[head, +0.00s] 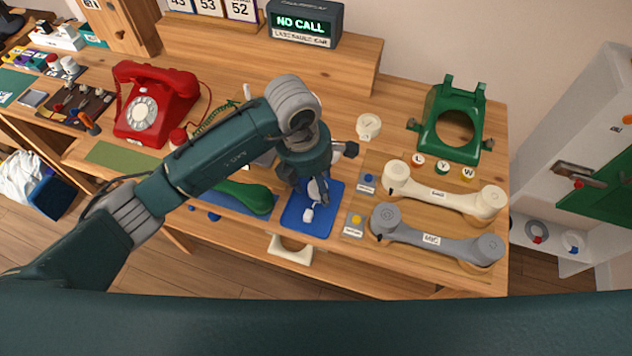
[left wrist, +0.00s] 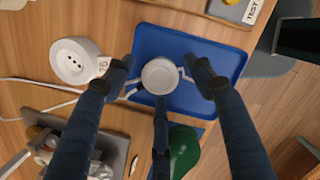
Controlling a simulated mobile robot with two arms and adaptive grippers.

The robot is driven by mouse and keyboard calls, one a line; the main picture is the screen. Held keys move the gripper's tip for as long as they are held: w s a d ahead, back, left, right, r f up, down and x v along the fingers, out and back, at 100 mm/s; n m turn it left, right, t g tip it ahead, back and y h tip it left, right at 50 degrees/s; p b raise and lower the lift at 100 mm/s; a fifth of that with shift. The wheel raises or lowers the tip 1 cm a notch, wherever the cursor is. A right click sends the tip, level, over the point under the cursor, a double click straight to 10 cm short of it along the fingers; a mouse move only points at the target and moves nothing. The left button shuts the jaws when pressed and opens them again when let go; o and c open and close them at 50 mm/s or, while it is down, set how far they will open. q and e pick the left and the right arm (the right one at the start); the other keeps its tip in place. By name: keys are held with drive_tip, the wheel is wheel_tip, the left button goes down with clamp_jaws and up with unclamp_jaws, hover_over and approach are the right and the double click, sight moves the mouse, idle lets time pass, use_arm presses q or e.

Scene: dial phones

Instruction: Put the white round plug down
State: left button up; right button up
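The white round plug (left wrist: 159,76) shows in the left wrist view, seen from above, in the middle of my left gripper (left wrist: 160,82). The gripper's fingers stand around it, and light fingertip parts appear to meet its edge on two sides. The plug is over the blue mat (left wrist: 218,62); whether it touches the mat I cannot tell. In the head view my left gripper (head: 312,192) is over the same blue mat (head: 300,228), and its fingers partly hide what they hold. A small white piece (head: 308,214) shows just below the fingers. My right gripper is not in view.
A white round socket (left wrist: 76,60) and a white cord (left wrist: 40,82) lie beside the mat. A green handset (head: 243,196) is left of it. Cream (head: 445,198) and grey (head: 430,238) handsets lie to the right. A red phone (head: 150,105) stands farther left.

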sight(310, 189)
use_arm(q)
drive_tip(key=shift+r, duration=0.3)
wheel_tip(310, 189, up, 12)
drive_tip(key=a+b, duration=0.1)
drive_tip(key=b, duration=0.1)
drive_tip(key=shift+s+a+f, duration=0.2)
drive_tip(key=shift+s+a, duration=0.15)
drive_tip(key=shift+s, duration=0.05)
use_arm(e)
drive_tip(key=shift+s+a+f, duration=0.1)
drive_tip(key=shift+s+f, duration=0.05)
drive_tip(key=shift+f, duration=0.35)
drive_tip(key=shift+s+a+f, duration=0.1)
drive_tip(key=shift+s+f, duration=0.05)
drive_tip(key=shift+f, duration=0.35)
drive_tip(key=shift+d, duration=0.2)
